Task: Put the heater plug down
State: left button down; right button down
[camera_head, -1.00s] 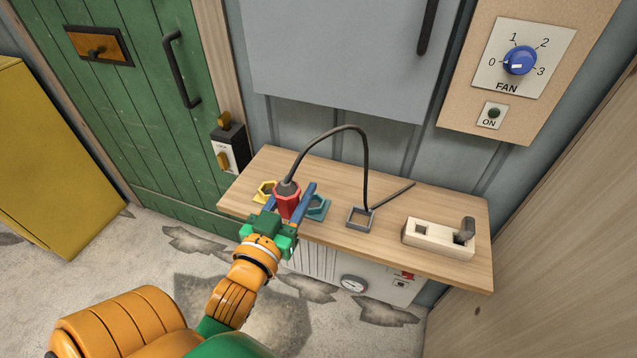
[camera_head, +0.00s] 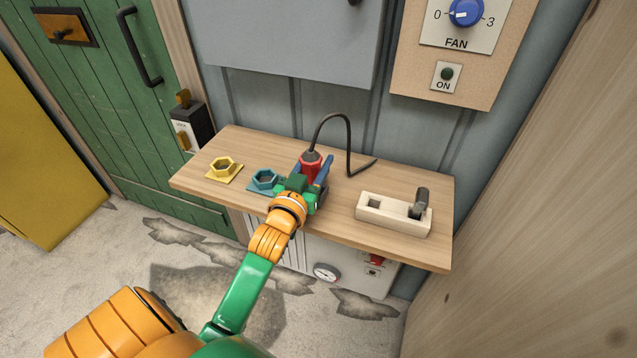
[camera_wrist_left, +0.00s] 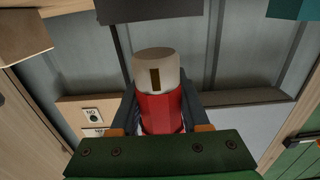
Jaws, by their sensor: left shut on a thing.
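The heater plug (camera_head: 311,166) has a red body, a dark top and a black cord looping up and to the right. My left gripper (camera_head: 310,180) is shut on its red body and holds it upright over the shelf, right of the teal holder. In the left wrist view the plug (camera_wrist_left: 160,105) sits between the two fingers, its pale slotted tip bare. A dark grey piece (camera_wrist_left: 155,10) lies beyond the tip, apart from it in that picture. In the head view the square grey holder is mostly hidden behind my gripper. My right gripper is not in view.
The wooden shelf (camera_head: 205,187) carries a yellow hex holder (camera_head: 224,168), a teal hex holder (camera_head: 264,180) and a pale block with a dark lever (camera_head: 393,214). A black and white switch box (camera_head: 192,128) is at the left. A white heater with a gauge (camera_head: 326,271) stands below.

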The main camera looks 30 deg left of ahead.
pick_arm(q)
jog(key=shift+w+f, duration=0.25)
jog(key=shift+f, duration=0.15)
jog(key=f, duration=0.1)
jog(key=f+b, duration=0.1)
jog(key=f, duration=0.1)
jog(key=shift+w+a+f, duration=0.15)
jog(key=shift+a+f, duration=0.05)
jog(key=shift+f, duration=0.1)
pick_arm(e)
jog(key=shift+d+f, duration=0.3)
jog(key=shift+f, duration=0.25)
pick_arm(q)
jog(key=shift+c, duration=1.9)
grip_release()
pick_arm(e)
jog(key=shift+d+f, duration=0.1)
